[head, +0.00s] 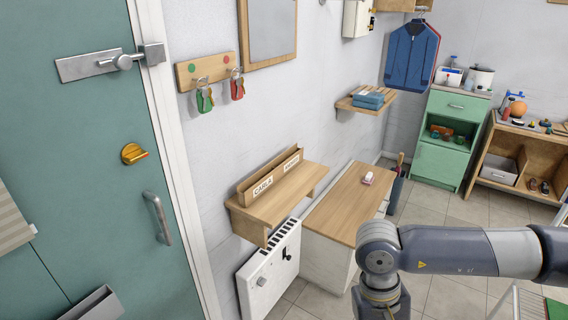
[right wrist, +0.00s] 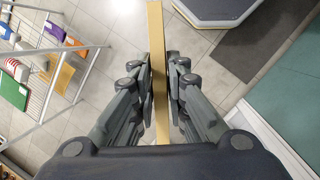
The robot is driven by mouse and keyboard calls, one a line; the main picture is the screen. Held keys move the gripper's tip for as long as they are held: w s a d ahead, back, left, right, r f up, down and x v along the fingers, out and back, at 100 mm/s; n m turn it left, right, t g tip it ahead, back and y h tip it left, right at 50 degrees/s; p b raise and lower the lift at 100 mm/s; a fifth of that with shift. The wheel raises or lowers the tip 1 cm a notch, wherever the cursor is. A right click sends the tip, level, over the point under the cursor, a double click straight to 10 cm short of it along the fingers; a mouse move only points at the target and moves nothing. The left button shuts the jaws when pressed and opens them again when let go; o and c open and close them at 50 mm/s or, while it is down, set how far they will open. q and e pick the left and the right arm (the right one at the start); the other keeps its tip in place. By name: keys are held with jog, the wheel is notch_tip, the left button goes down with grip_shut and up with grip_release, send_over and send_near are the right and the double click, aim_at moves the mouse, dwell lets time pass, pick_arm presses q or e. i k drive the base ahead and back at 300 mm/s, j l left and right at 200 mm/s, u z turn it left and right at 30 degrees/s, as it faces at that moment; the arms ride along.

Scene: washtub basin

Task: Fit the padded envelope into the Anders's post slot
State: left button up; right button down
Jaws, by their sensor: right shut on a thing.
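The padded envelope (right wrist: 156,40) shows in the right wrist view as a thin tan strip, seen edge-on. My right gripper (right wrist: 160,90) is shut on it, with a finger on each side. In the head view my right arm is at the lower right, and its gripper and the envelope are out of the picture. A wooden post rack (head: 268,174) sits on a wall shelf left of the arm. Its near label (head: 263,187) reads Carla; the farther label (head: 291,162) is small and seems to read Anders. My left gripper is not in view.
The wooden shelf (head: 283,196) juts from the wall above a white radiator (head: 270,270). A wood-topped bench (head: 345,205) stands to its right. A teal door (head: 85,190) is at the left. In the right wrist view, a wire rack (right wrist: 55,65) stands at the left.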

aim_at(288, 169)
jog(key=i+l+u, duration=0.15)
jog(key=i+l, duration=0.15)
jog(key=i+l+u, duration=0.1)
jog(key=i+l, duration=0.2)
jog(key=i+l+u, duration=0.15)
jog(key=l, duration=0.35)
jog(key=i+l+u, duration=0.15)
jog(key=i+l, duration=0.2)
